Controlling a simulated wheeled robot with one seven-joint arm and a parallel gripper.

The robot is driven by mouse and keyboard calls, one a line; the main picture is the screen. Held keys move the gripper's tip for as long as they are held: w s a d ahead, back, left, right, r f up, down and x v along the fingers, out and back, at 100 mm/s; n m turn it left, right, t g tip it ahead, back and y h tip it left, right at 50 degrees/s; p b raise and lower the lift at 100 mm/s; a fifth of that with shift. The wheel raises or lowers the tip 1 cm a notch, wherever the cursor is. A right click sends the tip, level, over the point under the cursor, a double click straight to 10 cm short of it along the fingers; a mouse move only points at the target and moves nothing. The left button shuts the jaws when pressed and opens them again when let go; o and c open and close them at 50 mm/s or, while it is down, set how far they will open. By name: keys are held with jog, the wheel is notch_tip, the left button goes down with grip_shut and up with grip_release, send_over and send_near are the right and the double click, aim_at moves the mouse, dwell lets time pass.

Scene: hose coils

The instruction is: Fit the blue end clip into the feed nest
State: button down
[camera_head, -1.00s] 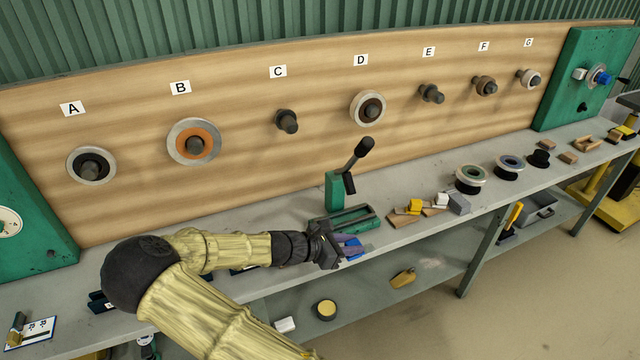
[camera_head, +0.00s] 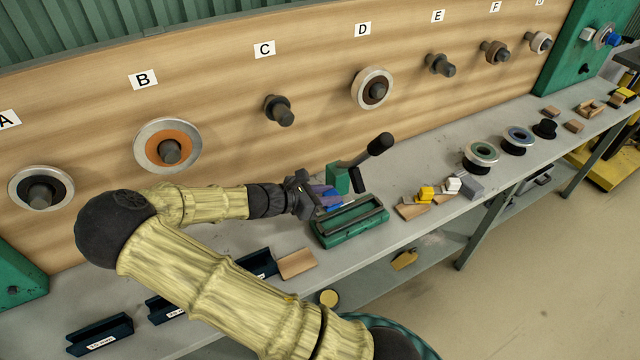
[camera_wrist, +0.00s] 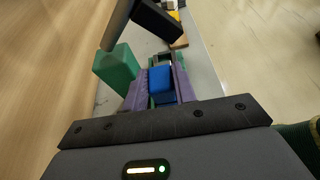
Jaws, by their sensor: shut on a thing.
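My gripper (camera_head: 325,199) has purple fingers and is shut on the blue end clip (camera_head: 334,206). In the wrist view the clip (camera_wrist: 160,82) sits between the two fingers (camera_wrist: 157,90). A green fixture (camera_head: 350,226) with a long open slot lies on the bench, and I take it for the feed nest. The clip is at the left rear of this slot and looks to be above it; whether they touch I cannot tell. The fixture's green post (camera_head: 337,177) stands close behind the fingers, with its black lever (camera_head: 372,150) raised.
Wooden pieces with yellow and white blocks (camera_head: 426,194) lie right of the fixture. Beyond are ringed spools (camera_head: 481,155). Dark blue holders (camera_head: 100,334) and a wooden plate (camera_head: 296,263) lie to the left. A pegboard (camera_head: 230,100) with rings rises behind the bench.

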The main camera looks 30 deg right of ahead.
aim_at(327, 209)
jog(key=shift+w, duration=0.15)
jog(key=shift+s+r, duration=0.1)
jog(key=shift+s, duration=0.1)
jog(key=shift+r+p, duration=0.25)
jog(key=shift+p, duration=0.25)
jog(key=shift+f+b, duration=1.35)
jog(key=shift+f, duration=1.85)
jog(key=shift+f+b, duration=0.5)
jog(key=shift+f, duration=1)
jog(key=c, duration=0.8)
grip_release()
